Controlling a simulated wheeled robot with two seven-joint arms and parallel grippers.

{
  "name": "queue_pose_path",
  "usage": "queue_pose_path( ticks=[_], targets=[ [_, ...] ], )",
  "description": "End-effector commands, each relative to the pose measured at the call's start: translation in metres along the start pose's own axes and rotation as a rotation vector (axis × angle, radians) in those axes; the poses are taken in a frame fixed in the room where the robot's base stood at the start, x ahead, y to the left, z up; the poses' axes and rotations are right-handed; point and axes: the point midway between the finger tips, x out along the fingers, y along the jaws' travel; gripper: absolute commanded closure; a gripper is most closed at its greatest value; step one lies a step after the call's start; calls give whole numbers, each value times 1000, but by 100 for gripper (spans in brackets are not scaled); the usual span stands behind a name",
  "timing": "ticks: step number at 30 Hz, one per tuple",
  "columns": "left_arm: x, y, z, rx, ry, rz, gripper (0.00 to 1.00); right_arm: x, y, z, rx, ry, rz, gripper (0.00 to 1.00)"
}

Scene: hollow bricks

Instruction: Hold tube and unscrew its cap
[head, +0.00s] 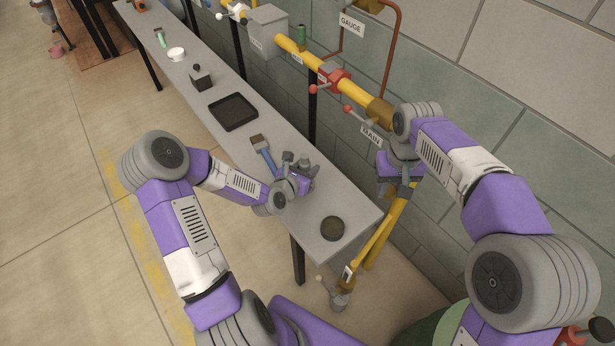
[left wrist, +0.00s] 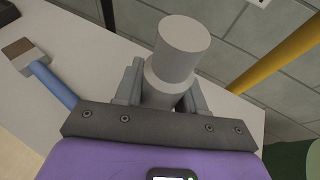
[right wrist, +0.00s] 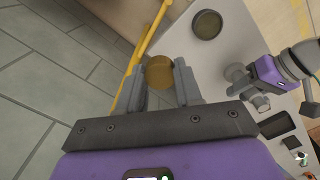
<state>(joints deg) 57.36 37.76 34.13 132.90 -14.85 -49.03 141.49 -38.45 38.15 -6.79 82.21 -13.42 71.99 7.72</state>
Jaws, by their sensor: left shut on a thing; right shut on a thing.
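The grey tube (left wrist: 180,50) stands up between the fingers of my left gripper (head: 297,160), which is shut on it above the near part of the bench. Its upper end is a plain, narrower cylinder above a wider collar; its lower part is hidden by the fingers. My right gripper (head: 404,191) is well to the right of the tube, beyond the bench edge. It is shut on a round brass-brown piece (right wrist: 158,72), which looks like the cap and is apart from the tube. The head view does not show this piece clearly.
The bench (head: 318,202) holds a dark round dish (head: 333,228), a blue-handled brush (head: 262,150), a black tray (head: 233,112) and a small dark box (head: 201,79). A yellow pipe (head: 300,50) with red valves runs along the wall. Another yellow pipe (head: 375,240) slopes beside the bench end.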

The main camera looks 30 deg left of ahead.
Motion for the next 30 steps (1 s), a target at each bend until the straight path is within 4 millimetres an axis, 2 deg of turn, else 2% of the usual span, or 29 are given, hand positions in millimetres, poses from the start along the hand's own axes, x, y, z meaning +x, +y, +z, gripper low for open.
queue_pose_path(
  ticks=[8,20,21,25,30],
  targets=[
    [14,0,-32,-1,0,0,100,11,0,0,1,1,0,100],
    [15,0,-36,1,-2,1,100,14,0,0,1,1,0,100],
    [15,0,-36,0,1,1,55,13,0,0,1,1,0,100],
    [14,0,-36,0,1,1,35,12,0,0,1,1,0,100],
    [14,0,-36,0,1,0,35,12,0,0,1,1,0,100]
  ],
)
